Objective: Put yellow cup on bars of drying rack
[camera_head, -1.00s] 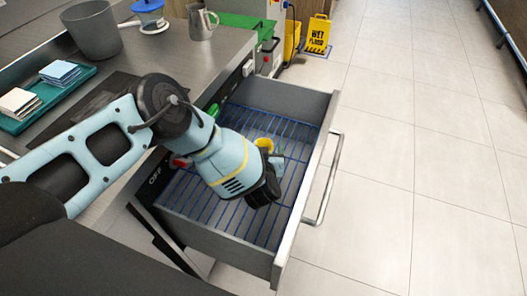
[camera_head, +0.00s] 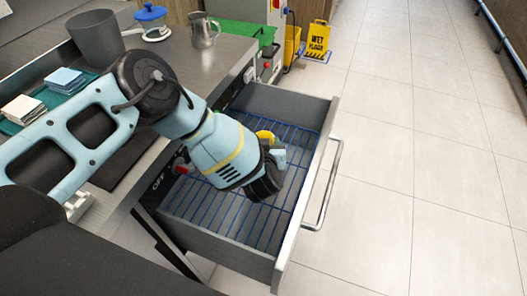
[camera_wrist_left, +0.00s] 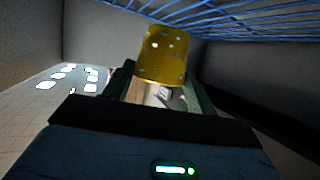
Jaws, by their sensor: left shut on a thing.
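The yellow cup (camera_head: 264,135) is partly hidden behind my left gripper (camera_head: 275,155) in the head view. In the left wrist view the cup (camera_wrist_left: 163,55) sits between the two fingers of the left gripper (camera_wrist_left: 160,85), which is shut on it. The drying rack is a grid of blue bars (camera_head: 235,205) inside the open grey drawer. In the wrist view the bars (camera_wrist_left: 235,20) run across the top, close to the cup. I cannot tell whether the cup touches them. My right gripper is not in view.
The drawer's walls (camera_head: 297,205) surround the rack, with a handle (camera_head: 325,190) outside. A grey bin (camera_head: 97,38), a steel pitcher (camera_head: 203,32) and a blue-lidded jar (camera_head: 152,22) stand on the counter. Part of the rack is bare.

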